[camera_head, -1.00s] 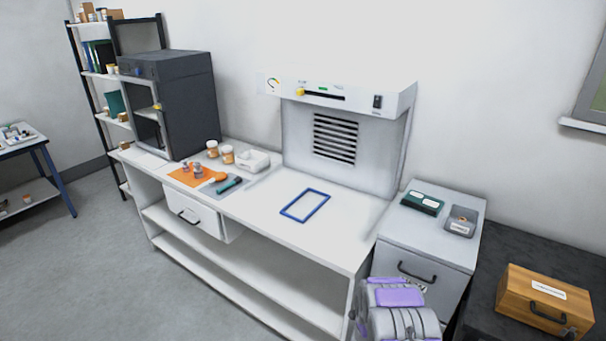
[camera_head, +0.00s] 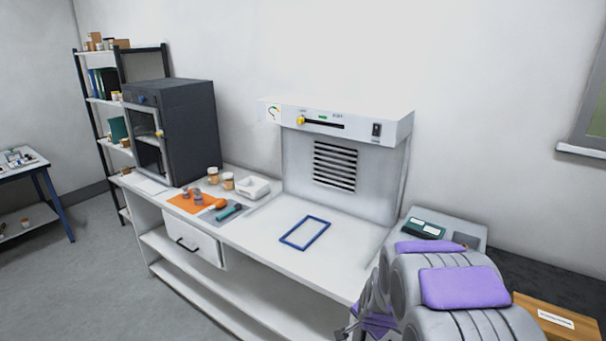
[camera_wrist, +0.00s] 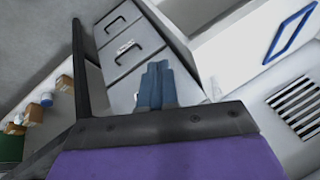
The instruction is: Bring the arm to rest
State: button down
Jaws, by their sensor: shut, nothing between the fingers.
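My arm (camera_head: 460,285), grey with purple pads, is raised and folded at the lower right of the head view. It covers much of the grey cabinet at the bench's right end. My gripper (camera_wrist: 157,82) shows in the wrist view with its two blue-grey fingers together and nothing between them. It points toward a cabinet with drawers (camera_wrist: 125,50) and appears apart from it. In the head view the hand is only partly visible at the bottom edge.
The white bench (camera_head: 262,262) carries a blue rectangular frame (camera_head: 304,232), an orange mat (camera_head: 190,204), jars (camera_head: 214,175) and a dark oven-like box (camera_head: 190,130). A hood (camera_head: 345,125) stands behind. A wooden box (camera_head: 560,320) is at lower right. Floor is free at left.

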jog(key=s+r+n+g, duration=0.2)
jog(key=s+r, duration=0.3)
jog(key=s, duration=0.8)
jog(key=s+a+r+n+g, duration=0.1)
jog(key=s+r+n+g, duration=0.2)
jog(key=s, duration=1)
jog(key=s+a+r+n+g, duration=0.1)
jog(key=s+r+n, duration=0.4)
jog(key=s, duration=0.8)
notch_tip(320, 180, up, 2)
jog(key=shift+s+a+r+g, duration=0.1)
jog(key=shift+s+a+g, duration=0.1)
jog(key=shift+g, duration=0.5)
jog(key=c, duration=1.8)
grip_release()
